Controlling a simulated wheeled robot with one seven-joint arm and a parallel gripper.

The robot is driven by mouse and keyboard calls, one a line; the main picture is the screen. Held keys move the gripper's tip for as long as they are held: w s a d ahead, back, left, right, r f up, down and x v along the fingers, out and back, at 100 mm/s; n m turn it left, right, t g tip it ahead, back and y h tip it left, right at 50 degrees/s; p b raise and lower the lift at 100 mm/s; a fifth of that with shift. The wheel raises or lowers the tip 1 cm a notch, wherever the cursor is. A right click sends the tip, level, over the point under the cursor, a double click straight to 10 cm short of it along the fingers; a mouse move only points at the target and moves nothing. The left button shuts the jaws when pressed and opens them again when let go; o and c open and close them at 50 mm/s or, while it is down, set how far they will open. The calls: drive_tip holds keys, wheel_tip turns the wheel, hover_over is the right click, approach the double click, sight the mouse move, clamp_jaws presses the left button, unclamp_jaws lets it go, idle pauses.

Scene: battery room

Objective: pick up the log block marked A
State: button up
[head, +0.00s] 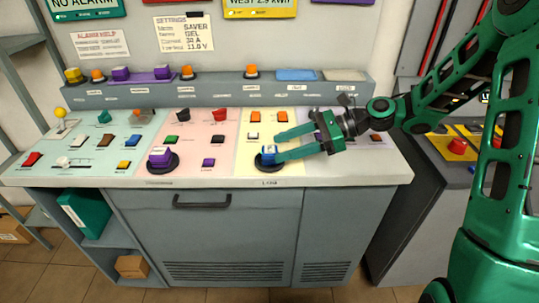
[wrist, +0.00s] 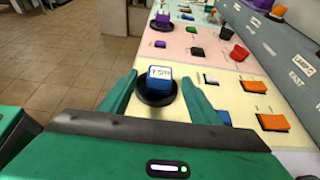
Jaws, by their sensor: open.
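I cannot read a mark A on any block in either view. A blue piece with a white lettered top (head: 268,152) sits on a round black base on the yellow panel section; it also shows in the wrist view (wrist: 161,72), its lettering too small to read surely. My gripper (head: 277,147) is open. In the wrist view its green fingers (wrist: 159,80) appear on either side of the blue piece, with gaps. I cannot tell whether the tips are level with it. A similar purple piece (head: 160,154) sits on a black base on the pink section.
The sloping console carries several small switches around, including a white one (head: 253,136) and orange ones (head: 254,117). A raised ledge (head: 215,92) with buttons runs behind. A teal binder (head: 85,214) and brown box (head: 131,266) are on shelves below. A red button (head: 457,146) is at right.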

sight(273, 149)
drive_tip(key=shift+x, duration=2.4)
drive_tip(key=shift+w, duration=0.1)
drive_tip(key=c, duration=1.2)
drive_tip(key=shift+r, duration=0.15)
drive_tip(key=shift+c, duration=0.2)
